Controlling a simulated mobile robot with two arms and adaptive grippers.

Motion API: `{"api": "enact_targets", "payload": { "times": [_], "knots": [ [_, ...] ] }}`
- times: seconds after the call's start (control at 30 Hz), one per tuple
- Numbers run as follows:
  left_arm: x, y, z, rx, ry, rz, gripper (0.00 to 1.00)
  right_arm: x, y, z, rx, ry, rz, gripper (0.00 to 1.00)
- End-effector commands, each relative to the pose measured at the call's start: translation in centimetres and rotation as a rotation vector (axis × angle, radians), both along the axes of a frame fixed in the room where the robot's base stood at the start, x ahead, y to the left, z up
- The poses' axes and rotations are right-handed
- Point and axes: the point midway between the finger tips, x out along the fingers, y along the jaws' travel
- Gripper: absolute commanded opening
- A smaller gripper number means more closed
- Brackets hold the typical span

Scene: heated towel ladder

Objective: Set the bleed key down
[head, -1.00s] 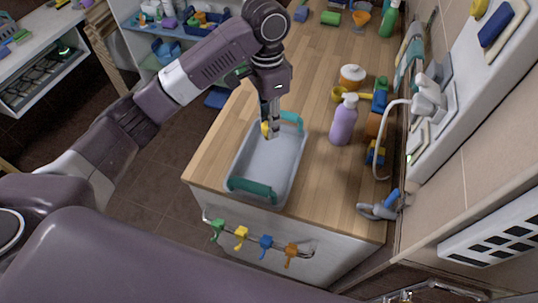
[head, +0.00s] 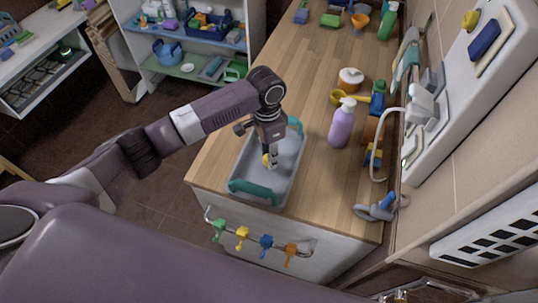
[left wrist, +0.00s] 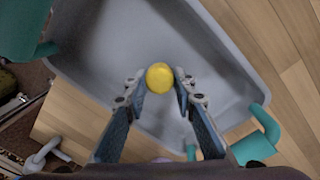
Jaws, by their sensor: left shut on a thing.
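My left gripper (head: 270,163) is shut on the bleed key, whose yellow rounded end (head: 265,160) shows at the fingertips. In the left wrist view the same yellow end (left wrist: 159,77) sits between the two fingertips, and the rest of the key is hidden. The gripper points down over the inside of a grey tray (head: 284,190) with teal handles, which stands on the wooden counter. I cannot tell whether the key touches the tray floor. My right gripper is not in view.
Coloured hooks hang on a rail (head: 262,243) at the counter's front.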

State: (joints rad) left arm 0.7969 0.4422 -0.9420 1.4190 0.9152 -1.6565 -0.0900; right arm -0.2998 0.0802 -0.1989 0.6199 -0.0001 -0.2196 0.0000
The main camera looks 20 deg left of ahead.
Motion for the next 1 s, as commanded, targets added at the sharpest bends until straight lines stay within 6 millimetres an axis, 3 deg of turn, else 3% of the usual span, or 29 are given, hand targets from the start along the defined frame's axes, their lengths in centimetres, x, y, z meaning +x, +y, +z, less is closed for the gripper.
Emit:
{"api": "enact_targets", "payload": {
  "times": [0.03,0.07,0.2,0.57,0.67,1.0],
  "knots": [
    [-0.1,0.0,-0.1,0.0,0.003,-0.001,0.0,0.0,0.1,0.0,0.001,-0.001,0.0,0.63],
    [-0.1,0.0,-0.2,0.0,0.004,-0.001,0.28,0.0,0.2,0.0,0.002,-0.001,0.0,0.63],
    [-0.1,0.0,-0.1,0.0,0.004,-0.001,0.42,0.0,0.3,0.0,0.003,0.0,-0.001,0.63],
    [0.0,0.0,0.5,-0.001,0.002,-0.001,0.42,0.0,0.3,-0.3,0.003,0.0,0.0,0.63],
    [0.1,0.0,1.7,-0.001,0.0,-0.002,0.42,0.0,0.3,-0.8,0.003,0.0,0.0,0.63],
    [0.4,0.2,8.8,-0.002,-0.002,-0.001,0.42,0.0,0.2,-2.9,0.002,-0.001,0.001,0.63]
  ]
}}
